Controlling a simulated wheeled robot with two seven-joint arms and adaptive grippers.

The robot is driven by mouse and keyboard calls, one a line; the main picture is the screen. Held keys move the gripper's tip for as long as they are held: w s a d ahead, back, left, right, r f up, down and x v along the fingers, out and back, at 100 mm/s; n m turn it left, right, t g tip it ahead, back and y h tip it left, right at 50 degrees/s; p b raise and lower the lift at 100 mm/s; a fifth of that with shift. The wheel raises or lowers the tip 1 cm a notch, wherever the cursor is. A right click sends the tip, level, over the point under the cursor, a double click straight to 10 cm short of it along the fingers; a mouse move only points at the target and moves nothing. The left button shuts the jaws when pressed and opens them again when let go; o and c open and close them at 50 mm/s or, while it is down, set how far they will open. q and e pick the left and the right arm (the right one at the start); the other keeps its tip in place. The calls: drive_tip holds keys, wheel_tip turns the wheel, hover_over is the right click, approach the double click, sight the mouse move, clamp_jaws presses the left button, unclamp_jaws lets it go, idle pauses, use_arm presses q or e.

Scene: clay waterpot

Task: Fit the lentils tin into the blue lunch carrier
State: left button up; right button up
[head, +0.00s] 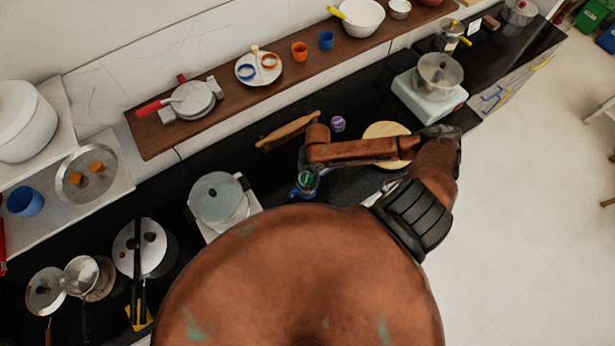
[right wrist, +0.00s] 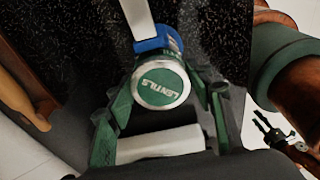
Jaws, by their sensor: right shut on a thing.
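The lentils tin (right wrist: 160,84) has a green lid with its name on it and a silvery rim. In the right wrist view it sits between the green fingers of my right gripper (right wrist: 163,112), which is shut on it. A blue part, seemingly of the lunch carrier (right wrist: 153,43), shows right beyond the tin, with a pale strip running up from it. I cannot tell whether the tin is inside it or only in front of it. In the head view the tin's green lid (head: 307,178) and blue below it (head: 298,192) show under my right gripper (head: 308,183).
On the dark counter, a rolling pin (head: 288,130) and a purple-topped item (head: 338,124) lie behind my right arm. A round wooden board (head: 385,130) is partly under that arm. A lidded pot (head: 220,198) stands to the left. A wooden shelf (head: 225,118) runs behind.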

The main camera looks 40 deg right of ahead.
drive_tip(key=shift+f, duration=0.55)
idle(0.4)
drive_tip(key=shift+f+b, duration=0.3)
drive_tip(key=shift+f, duration=0.05)
drive_tip(key=shift+f, duration=0.15)
drive_tip(key=o, duration=1.5)
drive_tip(key=shift+c, duration=0.2)
drive_tip(key=shift+o, duration=0.3)
drive_tip(key=shift+o, duration=1.3)
